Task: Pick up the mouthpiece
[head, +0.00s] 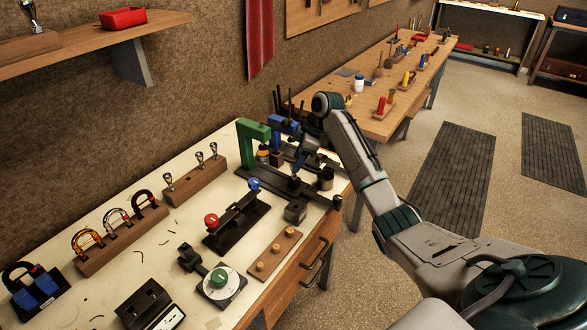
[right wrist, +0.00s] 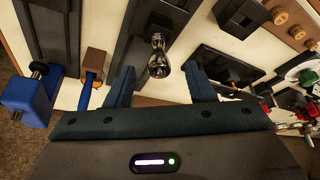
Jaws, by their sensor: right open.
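A silver mouthpiece (right wrist: 158,58) shows in the right wrist view, over a long dark metal bar (right wrist: 150,22). It lies ahead of and between the fingers of my right gripper (right wrist: 160,82). The fingers are apart with nothing gripped, and I see a gap on both sides of the mouthpiece. In the head view my right gripper (head: 297,176) points down over the dark bar tool near the back of the bench; the mouthpiece there is hidden or too small to tell. Other silver mouthpiece-like pieces stand on a wooden block (head: 190,187). My left gripper is not in view.
A green press frame (head: 252,132) and a blue vise (head: 285,124) stand close behind the gripper. A small dark block (head: 296,211), a wooden strip with knobs (head: 275,253) and a red-knobbed tool (head: 236,224) stand nearer. The bench is crowded, with narrow bare gaps.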

